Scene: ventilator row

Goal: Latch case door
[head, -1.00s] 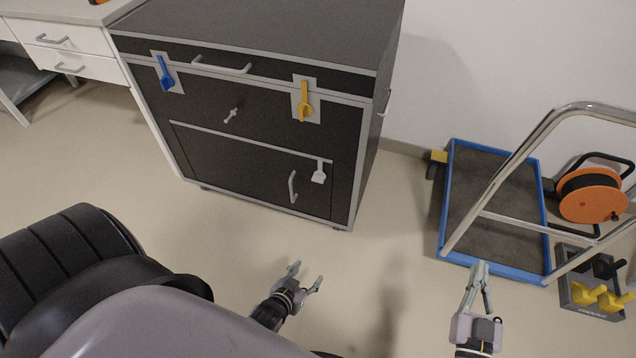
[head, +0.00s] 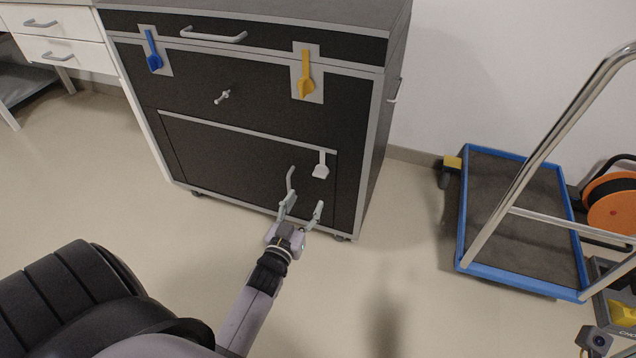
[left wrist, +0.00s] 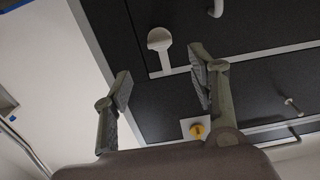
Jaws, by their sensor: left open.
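The black case (head: 190,75) with grey edges stands ahead. Its lower front door (head: 225,160) looks closed, with a bar handle (head: 290,185) on its right part. A white latch (head: 321,168) hangs straight down at the door's upper right corner; it also shows in the left wrist view (left wrist: 160,42). My left gripper (head: 303,208) is open and empty, in front of the door's lower right part, below the white latch. In the left wrist view the latch appears between and beyond the fingers (left wrist: 160,90), apart from them.
A blue latch (head: 153,52) and a yellow latch (head: 306,76) hang on the case's upper front. A small knob (head: 222,97) sits between them. A blue-edged trolley (head: 520,205) with a chrome handle and an orange reel (head: 612,203) stand at right. Floor between case and trolley is clear.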

